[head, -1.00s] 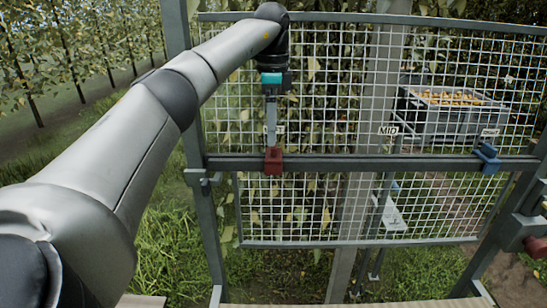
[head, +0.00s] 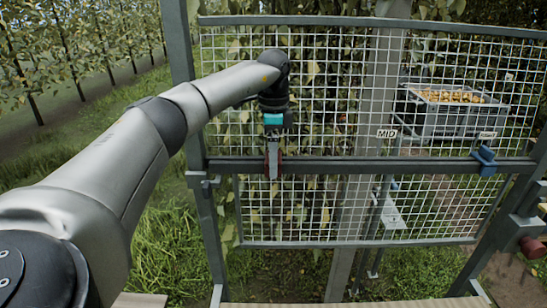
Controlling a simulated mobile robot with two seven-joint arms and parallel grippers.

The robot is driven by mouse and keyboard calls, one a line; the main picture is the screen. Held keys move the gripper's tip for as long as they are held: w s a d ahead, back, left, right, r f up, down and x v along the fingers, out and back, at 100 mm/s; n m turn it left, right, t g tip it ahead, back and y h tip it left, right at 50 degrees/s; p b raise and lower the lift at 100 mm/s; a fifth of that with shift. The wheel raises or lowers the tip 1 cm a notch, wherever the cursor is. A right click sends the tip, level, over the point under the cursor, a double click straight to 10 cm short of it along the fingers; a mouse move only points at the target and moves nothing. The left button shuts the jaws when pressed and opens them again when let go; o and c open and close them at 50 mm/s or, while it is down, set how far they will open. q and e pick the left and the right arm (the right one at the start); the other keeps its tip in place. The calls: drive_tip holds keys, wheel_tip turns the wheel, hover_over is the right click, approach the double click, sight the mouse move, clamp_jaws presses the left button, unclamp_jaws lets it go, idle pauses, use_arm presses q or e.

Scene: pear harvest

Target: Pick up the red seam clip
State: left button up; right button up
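The red seam clip (head: 281,167) is on the grey middle rail of the mesh panel, left of centre. Only thin red edges of it show, because my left gripper covers most of it. My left gripper (head: 273,172) points down in front of the clip, with its fingers at the height of the rail. One grey finger shows and hides whatever is behind it. I cannot tell whether the fingers are open or closed on the clip. My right gripper is not in view.
A blue clip (head: 484,160) sits on the same rail (head: 380,164) at the right. A "MID" label (head: 387,133) hangs on the mesh. A grey crate of yellowish fruit (head: 448,118) stands behind the mesh. A red knob (head: 533,246) is at the right post.

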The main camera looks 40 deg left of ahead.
use_arm(q)
drive_tip(key=c, duration=1.1)
drive_tip(key=shift+r, duration=0.1)
wheel_tip(320, 180, up, 20)
idle(0.5)
